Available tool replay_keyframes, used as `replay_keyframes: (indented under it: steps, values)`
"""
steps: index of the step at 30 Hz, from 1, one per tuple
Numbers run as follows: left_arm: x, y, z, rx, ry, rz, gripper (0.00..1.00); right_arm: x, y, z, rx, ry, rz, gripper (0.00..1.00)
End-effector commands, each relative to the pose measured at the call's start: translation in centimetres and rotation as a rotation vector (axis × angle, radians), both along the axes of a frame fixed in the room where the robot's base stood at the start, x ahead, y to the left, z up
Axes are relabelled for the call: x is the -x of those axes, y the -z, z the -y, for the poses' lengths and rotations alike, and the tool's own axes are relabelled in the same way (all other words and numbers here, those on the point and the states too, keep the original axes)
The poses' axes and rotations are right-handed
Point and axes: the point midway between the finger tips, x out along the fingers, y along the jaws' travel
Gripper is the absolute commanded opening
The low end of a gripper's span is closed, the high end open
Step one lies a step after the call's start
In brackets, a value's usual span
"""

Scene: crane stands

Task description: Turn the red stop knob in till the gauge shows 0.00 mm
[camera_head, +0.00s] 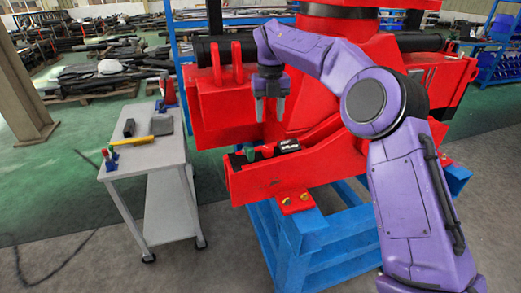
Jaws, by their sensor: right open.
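My right gripper (271,118) points down with its two fingers apart and nothing between them. It hangs above and apart from a small group of parts on the red crane piece (268,184). In that group is a small red part (267,151), which looks like the stop knob, with a small green part (250,154) to its left. A black block (288,146) with pale marks sits to its right; I cannot tell whether it is the gauge, and no reading is legible. My left gripper is not in view.
The red crane piece rests on a blue stand (292,240). A grey trolley (150,160) stands to the left, carrying a yellow-handled tool (139,142), a black box (129,128) and small coloured items. Grey floor lies open in front of the trolley. Racks and parts fill the back.

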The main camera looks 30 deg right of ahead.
Motion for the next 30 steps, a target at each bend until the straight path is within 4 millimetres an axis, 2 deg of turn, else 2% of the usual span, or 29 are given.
replay_keyframes:
  steps: [1,5,8,15,18,22,29,30]
  values:
    - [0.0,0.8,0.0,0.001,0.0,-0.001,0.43,-0.1,0.9,-0.1,0.0,-0.001,0.0,0.5]
    - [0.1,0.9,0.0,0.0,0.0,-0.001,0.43,-0.4,2.1,-0.2,0.001,-0.004,-0.006,0.5]
    - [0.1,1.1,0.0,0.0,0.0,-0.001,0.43,-0.4,4.1,-0.4,0.001,-0.007,-0.008,0.5]
    - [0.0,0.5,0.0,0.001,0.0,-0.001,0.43,-0.4,9.0,-0.4,0.0,-0.007,-0.007,0.5]
    - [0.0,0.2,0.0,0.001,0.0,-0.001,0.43,-0.4,10.4,-0.4,0.002,-0.007,-0.006,0.5]
    - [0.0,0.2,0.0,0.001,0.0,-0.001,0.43,-0.4,11.3,-0.4,0.001,-0.005,-0.005,0.5]
    - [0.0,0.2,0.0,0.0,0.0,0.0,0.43,-0.3,11.5,-0.2,0.002,-0.003,-0.003,0.5]
    - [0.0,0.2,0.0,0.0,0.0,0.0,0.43,-0.3,11.5,-0.2,0.002,-0.003,-0.003,0.37]
